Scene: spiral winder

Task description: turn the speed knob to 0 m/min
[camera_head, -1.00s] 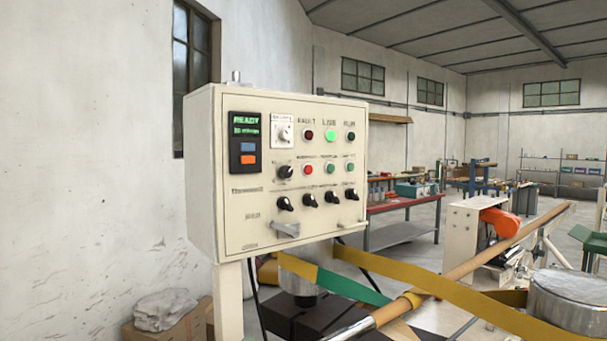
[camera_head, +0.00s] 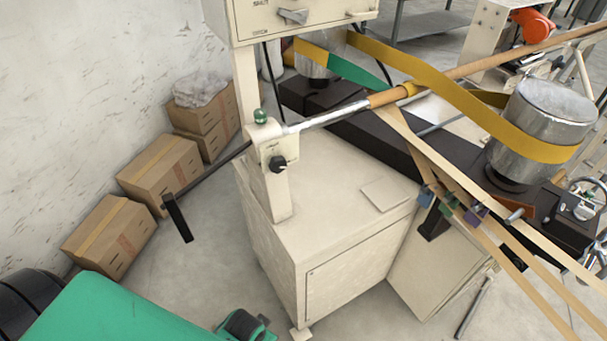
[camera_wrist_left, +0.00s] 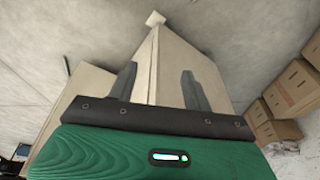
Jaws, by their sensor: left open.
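A black knob (camera_head: 278,163) sits on the front of a small cream box on a post, below a green button (camera_head: 260,116), in the head view. Its marking is too small to read, so I cannot tell whether it is the speed knob. The control panel (camera_head: 270,28) shows only its lower edge at the top; its knobs are out of frame. My left gripper (camera_wrist_left: 158,70) is open and empty in the wrist view, its two dark fingers apart before the cream cabinet (camera_wrist_left: 172,62). No knob shows between the fingers. My right gripper is not in view.
A metal rod with a black handle (camera_head: 178,217) sticks out left of the post. Cardboard boxes (camera_head: 160,170) stand along the wall. A wooden tube (camera_head: 480,62), yellow belt (camera_head: 450,85) and metal drum (camera_head: 545,115) lie to the right.

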